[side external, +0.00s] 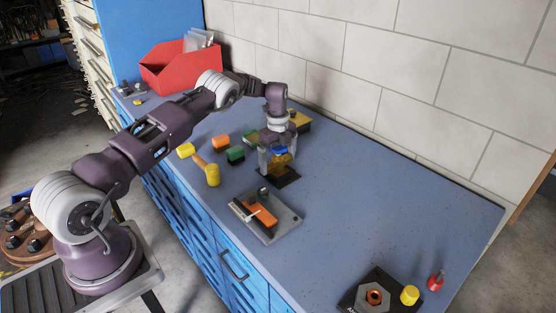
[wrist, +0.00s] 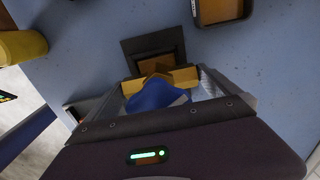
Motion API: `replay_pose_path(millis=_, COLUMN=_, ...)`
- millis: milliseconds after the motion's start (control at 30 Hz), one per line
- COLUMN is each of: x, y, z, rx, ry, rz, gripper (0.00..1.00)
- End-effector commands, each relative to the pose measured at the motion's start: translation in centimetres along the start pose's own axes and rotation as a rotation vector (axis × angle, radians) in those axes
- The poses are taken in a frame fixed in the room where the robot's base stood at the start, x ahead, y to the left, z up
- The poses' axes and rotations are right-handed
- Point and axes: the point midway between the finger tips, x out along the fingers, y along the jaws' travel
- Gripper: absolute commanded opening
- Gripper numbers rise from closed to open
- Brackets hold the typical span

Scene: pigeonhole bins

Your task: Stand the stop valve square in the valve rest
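The stop valve has a brass-coloured body (wrist: 160,77) and a blue handle (wrist: 155,97); the blue handle also shows in the side view (side external: 281,150). My gripper (side external: 278,163) points down, with a finger at each end of the brass body, shut on it. The valve rest is a dark square frame (side external: 289,180) on the bench, with a brown recess in the wrist view (wrist: 160,42). The valve is at or just above the rest, and in the wrist view it overlaps the near side of the frame. I cannot tell whether they touch.
Orange (side external: 221,142) and green (side external: 235,155) blocks and a yellow-headed mallet (side external: 212,175) lie left of my gripper. A yellow bin (side external: 300,121) stands behind. A grey plate with an orange part (side external: 262,215) is in front. The right bench is mostly clear.

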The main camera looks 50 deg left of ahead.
Motion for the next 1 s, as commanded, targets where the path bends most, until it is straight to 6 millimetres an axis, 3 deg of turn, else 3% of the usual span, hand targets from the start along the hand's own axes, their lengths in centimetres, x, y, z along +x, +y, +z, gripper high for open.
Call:
replay_pose_path(millis=233, x=-0.4, y=0.1, z=0.0, rx=0.000, ry=0.001, rz=0.002, gripper=1.00)
replay_pose_path(millis=533, x=-6.2, y=0.0, z=0.1, rx=-0.001, ry=0.000, rz=-0.001, gripper=1.00)
replay_pose_path(millis=900, x=-7.2, y=0.0, z=0.0, rx=-0.002, ry=0.000, rz=0.000, gripper=1.00)
replay_pose_path(millis=967, x=-8.3, y=0.0, z=-0.3, rx=-0.027, ry=-0.001, rz=-0.009, gripper=1.00)
replay_pose_path(millis=1000, x=-10.0, y=-0.1, z=-0.7, rx=-0.069, ry=-0.001, rz=-0.023, gripper=1.00)
